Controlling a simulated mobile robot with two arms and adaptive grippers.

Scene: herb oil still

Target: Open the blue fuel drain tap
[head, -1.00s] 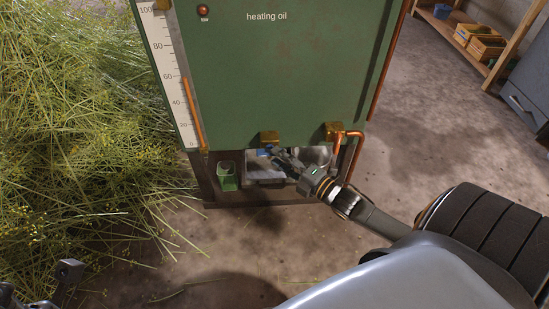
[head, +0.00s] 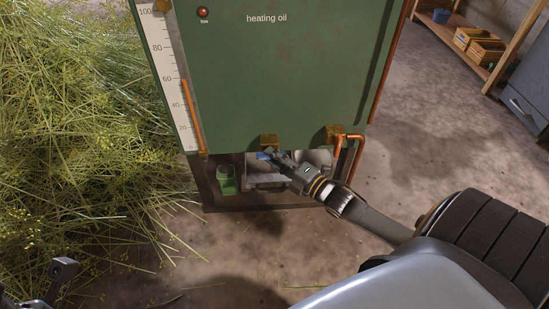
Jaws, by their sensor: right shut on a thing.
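The green heating oil tank (head: 280,75) stands upright on a dark frame, with a scale and an orange level strip on its left side. A brass fitting (head: 269,140) sits at its lower edge. The blue tap handle (head: 263,155) shows just under this fitting, partly hidden by my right gripper (head: 272,158). My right gripper comes in from the lower right and is shut on the blue tap handle. My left gripper (head: 58,280) shows only in part at the lower left edge, and its jaw state is unclear.
A green cup (head: 227,180) stands under the tank at the left, beside a grey metal tray (head: 265,177). A second brass fitting (head: 335,133) with a copper pipe (head: 352,150) is close right of my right gripper. Cut herbs (head: 80,130) cover the left floor.

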